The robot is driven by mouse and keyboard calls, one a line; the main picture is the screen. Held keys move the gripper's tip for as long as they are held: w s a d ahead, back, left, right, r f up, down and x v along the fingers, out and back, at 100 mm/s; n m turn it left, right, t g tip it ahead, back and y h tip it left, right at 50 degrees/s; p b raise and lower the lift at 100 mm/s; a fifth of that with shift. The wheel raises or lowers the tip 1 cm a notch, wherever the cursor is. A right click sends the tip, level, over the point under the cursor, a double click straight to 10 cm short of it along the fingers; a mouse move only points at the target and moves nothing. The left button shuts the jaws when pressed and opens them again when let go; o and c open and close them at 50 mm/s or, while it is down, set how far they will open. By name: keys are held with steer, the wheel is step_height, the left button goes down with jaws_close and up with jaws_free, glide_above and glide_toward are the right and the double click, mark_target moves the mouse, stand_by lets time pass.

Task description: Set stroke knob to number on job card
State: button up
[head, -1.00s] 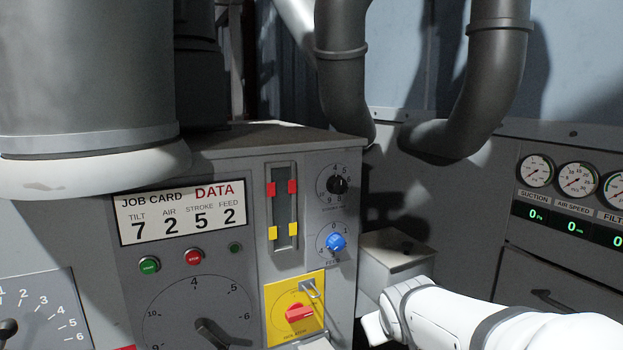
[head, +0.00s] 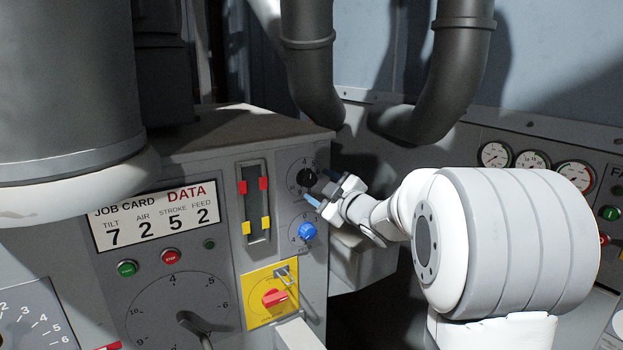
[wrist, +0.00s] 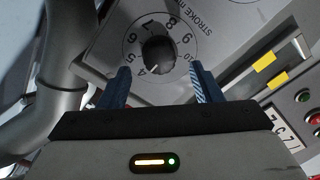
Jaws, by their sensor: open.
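The job card (head: 155,215) reads tilt 7, air 2, stroke 5, feed 2. The stroke knob (head: 307,178) is a small black round knob at the upper right of the grey panel. In the wrist view the stroke knob (wrist: 160,50) sits in a numbered dial. Its white mark points down-left, seemingly near the 4; the exact reading is unclear. My gripper (head: 324,188) is open and empty, just right of the knob in the head view. In the wrist view its blue fingertips (wrist: 160,70) lie either side of the knob's lower part, apparently short of it.
A blue knob (head: 308,232) is just below the stroke knob. A red switch (head: 274,298) on a yellow plate with a metal hasp is lower. A slider slot (head: 255,203) with red and yellow tabs is to the left. Thick dark pipes (head: 312,60) hang behind the panel.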

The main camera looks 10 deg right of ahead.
mark_target(311, 182)
steer(key=shift+p+x, duration=0.5)
steer(key=shift+x, duration=1.7)
steer(key=shift+c, duration=0.3)
steer(key=c, duration=0.9)
